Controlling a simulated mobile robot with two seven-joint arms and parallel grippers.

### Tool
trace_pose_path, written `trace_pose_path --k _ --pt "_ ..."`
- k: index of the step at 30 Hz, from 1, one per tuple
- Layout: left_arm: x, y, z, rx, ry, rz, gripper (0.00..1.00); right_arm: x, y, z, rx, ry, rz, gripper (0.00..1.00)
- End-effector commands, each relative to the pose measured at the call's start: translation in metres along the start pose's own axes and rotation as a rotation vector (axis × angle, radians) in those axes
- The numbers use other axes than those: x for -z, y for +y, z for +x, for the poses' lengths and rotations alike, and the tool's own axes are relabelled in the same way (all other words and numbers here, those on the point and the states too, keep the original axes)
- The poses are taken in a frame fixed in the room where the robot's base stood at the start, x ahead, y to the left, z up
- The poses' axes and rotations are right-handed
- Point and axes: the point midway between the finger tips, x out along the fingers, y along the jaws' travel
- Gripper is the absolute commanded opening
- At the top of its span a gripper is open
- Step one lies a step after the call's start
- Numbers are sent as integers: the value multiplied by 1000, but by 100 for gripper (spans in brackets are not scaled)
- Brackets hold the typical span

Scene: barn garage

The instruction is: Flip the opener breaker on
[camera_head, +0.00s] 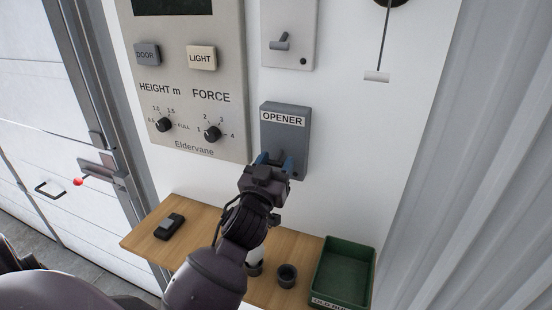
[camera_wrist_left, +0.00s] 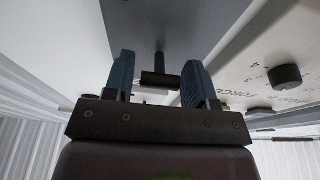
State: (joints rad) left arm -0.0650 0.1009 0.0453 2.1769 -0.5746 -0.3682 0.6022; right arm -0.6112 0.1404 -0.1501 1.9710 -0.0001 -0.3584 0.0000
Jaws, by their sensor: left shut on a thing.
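The opener breaker is a grey box (camera_head: 286,132) on the white wall, with a white OPENER label near its top. My left gripper (camera_head: 273,160) is at the lower front of this box, its blue fingers at the box face. In the left wrist view a dark T-shaped lever (camera_wrist_left: 160,78) stands out from the grey box, its crossbar between the two fingers (camera_wrist_left: 158,82). The left gripper is shut on this lever. In the head view the gripper hides the lever. My right gripper is not in view.
A control panel (camera_head: 190,120) with buttons and knobs is left of the box. A switch plate (camera_head: 290,20) is above it, a pull cord handle (camera_head: 377,76) at upper right.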

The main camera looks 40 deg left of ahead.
Motion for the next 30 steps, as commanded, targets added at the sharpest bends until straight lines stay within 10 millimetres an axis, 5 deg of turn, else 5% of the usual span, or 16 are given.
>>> trace_pose_path --k 30 --pt "29 0 9 -1 -677 0 28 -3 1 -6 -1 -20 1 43"
